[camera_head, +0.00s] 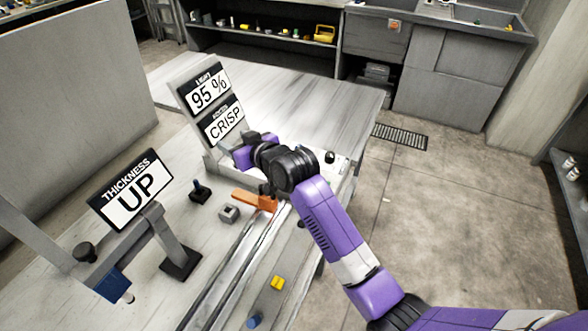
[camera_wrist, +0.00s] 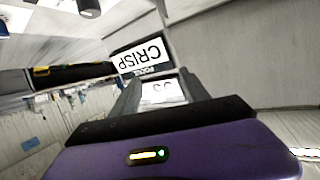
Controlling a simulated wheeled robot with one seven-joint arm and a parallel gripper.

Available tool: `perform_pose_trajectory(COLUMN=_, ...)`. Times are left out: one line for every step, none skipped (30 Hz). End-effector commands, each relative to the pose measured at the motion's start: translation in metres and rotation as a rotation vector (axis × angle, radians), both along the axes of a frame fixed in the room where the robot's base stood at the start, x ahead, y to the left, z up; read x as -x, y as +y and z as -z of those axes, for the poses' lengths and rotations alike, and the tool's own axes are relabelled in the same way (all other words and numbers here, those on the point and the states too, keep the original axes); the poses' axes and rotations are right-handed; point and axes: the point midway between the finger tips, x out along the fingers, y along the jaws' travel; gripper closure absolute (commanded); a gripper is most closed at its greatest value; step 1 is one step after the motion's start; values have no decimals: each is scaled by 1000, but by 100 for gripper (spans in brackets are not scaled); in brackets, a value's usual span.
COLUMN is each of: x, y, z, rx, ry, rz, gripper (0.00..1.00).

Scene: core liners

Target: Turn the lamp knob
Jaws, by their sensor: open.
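My gripper (camera_head: 247,143) reaches in front of the sign stand on the worktable, under the panel that reads CRISP (camera_head: 223,123). In the wrist view my gripper (camera_wrist: 160,80) is open, its two grey fingers apart with a white panel showing between them. A small black knob-like part (camera_head: 330,156) sits on the table's right side, just right of my wrist. I cannot tell if it is the lamp knob. In the wrist view a dark round part (camera_wrist: 89,7) shows at the top edge. My arm hides part of the stand's base.
A 95 % panel (camera_head: 209,91) stands above CRISP. Open floor (camera_head: 450,200) lies right.

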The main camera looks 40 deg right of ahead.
Motion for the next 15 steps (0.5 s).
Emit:
perform_pose_trajectory(x=-14, y=-14, z=-6, rx=22, ry=40, rz=-6, gripper=47)
perform_pose_trajectory(x=-19, y=-21, z=-7, rx=33, ry=70, rz=-11, gripper=47)
perform_pose_trajectory(x=-27, y=-30, z=-8, rx=47, ry=114, rz=-20, gripper=47)
perform_pose_trajectory(x=-31, y=-38, z=-9, rx=59, ry=147, rz=-25, gripper=47)
perform_pose_trajectory(x=-34, y=-46, z=-10, rx=71, ry=184, rz=-29, gripper=47)
perform_pose_trajectory(x=-38, y=-56, z=-11, rx=86, ry=236, rz=-35, gripper=47)
perform_pose_trajectory(x=-40, y=-64, z=-12, rx=96, ry=276, rz=-39, gripper=47)
perform_pose_trajectory(x=-41, y=-73, z=-12, rx=108, ry=318, rz=-42, gripper=47)
perform_pose_trajectory(x=-41, y=-83, z=-13, rx=122, ry=377, rz=-48, gripper=47)
perform_pose_trajectory(x=-39, y=-91, z=-13, rx=130, ry=424, rz=-52, gripper=47)
perform_pose_trajectory(x=-37, y=-100, z=-13, rx=138, ry=472, rz=-54, gripper=47)
perform_pose_trajectory(x=-32, y=-110, z=-13, rx=149, ry=540, rz=-59, gripper=47)
perform_pose_trajectory(x=-27, y=-117, z=-13, rx=154, ry=595, rz=-64, gripper=47)
perform_pose_trajectory(x=-21, y=-124, z=-11, rx=159, ry=654, rz=-68, gripper=47)
perform_pose_trajectory(x=-11, y=-130, z=-8, rx=159, ry=731, rz=-78, gripper=47)
